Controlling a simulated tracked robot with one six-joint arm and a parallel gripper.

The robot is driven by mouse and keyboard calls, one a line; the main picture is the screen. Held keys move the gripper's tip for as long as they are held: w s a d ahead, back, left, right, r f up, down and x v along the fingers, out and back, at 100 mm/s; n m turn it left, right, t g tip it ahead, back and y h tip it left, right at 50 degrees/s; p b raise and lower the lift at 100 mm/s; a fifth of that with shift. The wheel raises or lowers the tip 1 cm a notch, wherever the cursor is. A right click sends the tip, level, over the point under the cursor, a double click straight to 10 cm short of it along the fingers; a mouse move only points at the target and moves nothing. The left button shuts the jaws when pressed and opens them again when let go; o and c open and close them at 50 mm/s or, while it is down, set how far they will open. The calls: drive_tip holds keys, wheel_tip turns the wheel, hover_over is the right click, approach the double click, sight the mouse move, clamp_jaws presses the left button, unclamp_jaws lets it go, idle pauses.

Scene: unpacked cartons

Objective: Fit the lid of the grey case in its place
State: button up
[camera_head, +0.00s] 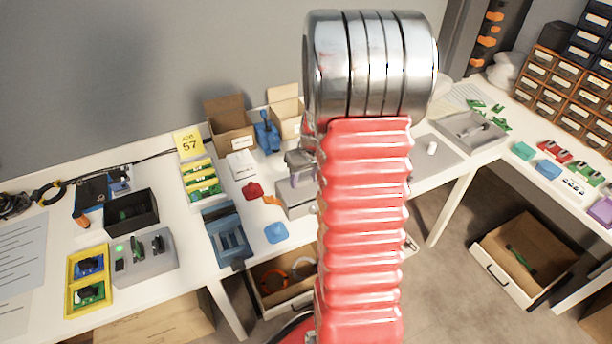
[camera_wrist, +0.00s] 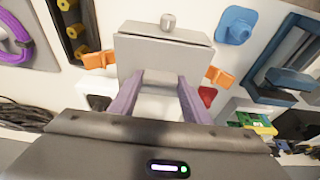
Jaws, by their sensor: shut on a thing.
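The grey case (camera_head: 293,200) stands on the white table in the head view, partly hidden behind my red arm. My gripper (camera_wrist: 160,78) is over it. Its two purple fingers point at a flat grey slab, which looks like the lid (camera_wrist: 165,55), and are shut on it. One finger also shows in the head view just above the case. A small round grey knob (camera_wrist: 168,21) sits at the slab's far edge. I cannot tell whether the lid touches the case or is seated on it; the join is hidden.
An orange piece (camera_head: 272,201), a red piece (camera_head: 252,191) and a blue piece (camera_head: 276,232) lie left of the case. A blue tray (camera_head: 210,222) stands farther left. Open cartons (camera_head: 230,140) are behind. An open drawer (camera_head: 265,300) is below the table edge.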

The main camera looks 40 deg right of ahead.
drive_tip(key=shift+f, duration=0.55)
drive_tip(key=o, duration=1.2)
drive_tip(key=shift+r, duration=0.1)
drive_tip(key=v, duration=1.3)
drive_tip(key=shift+s+r, duration=0.15)
drive_tip(key=shift+r, duration=0.1)
